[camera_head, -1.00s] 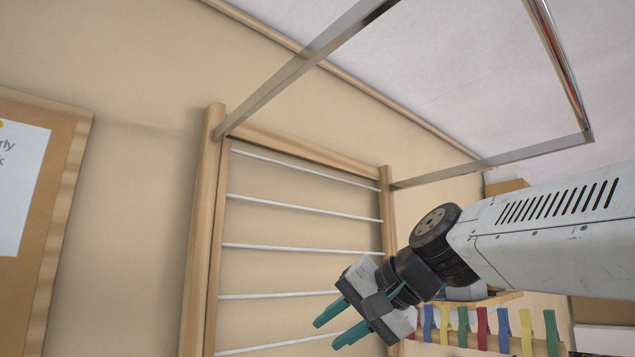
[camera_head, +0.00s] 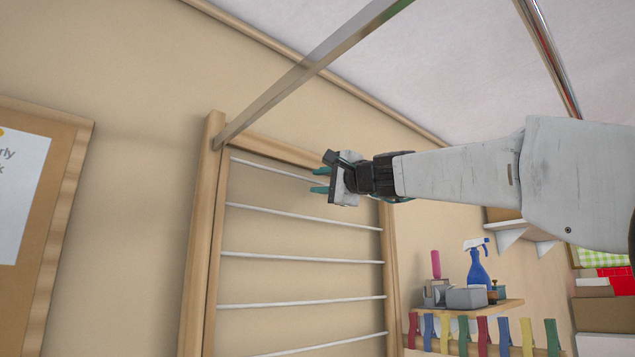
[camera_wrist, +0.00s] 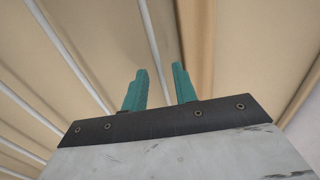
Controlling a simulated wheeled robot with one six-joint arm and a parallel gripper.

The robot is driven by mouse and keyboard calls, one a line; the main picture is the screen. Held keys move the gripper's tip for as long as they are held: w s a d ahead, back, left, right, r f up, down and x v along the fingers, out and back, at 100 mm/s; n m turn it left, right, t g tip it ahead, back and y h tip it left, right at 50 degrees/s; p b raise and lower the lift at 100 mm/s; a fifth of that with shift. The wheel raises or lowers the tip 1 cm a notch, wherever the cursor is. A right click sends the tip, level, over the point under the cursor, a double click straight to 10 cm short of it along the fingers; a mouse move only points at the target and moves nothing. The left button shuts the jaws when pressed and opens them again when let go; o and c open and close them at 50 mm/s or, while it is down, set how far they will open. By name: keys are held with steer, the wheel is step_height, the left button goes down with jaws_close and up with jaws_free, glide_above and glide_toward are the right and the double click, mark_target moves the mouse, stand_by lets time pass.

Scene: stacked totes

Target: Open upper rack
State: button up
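The wooden rack (camera_head: 207,225) with several white rods (camera_head: 300,258) stands upright at the wall in the head view. My gripper (camera_head: 320,180) is near its upper right part, in front of the top rods, with its teal fingers pointing left. I cannot tell whether a finger touches the rack. My arm hides part of the rack's upper right corner.
A metal bar (camera_head: 310,68) runs above the rack from its top left; another metal bar (camera_head: 550,60) is at upper right. A small shelf (camera_head: 465,308) holds a blue spray bottle (camera_head: 478,268), with coloured pegs below. A notice board (camera_head: 50,190) hangs at left.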

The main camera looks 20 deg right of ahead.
steer(key=shift+w+a+r, duration=0.15)
steer(key=shift+w+a, duration=0.1)
steer(key=shift+w, duration=0.3)
jaws_close()
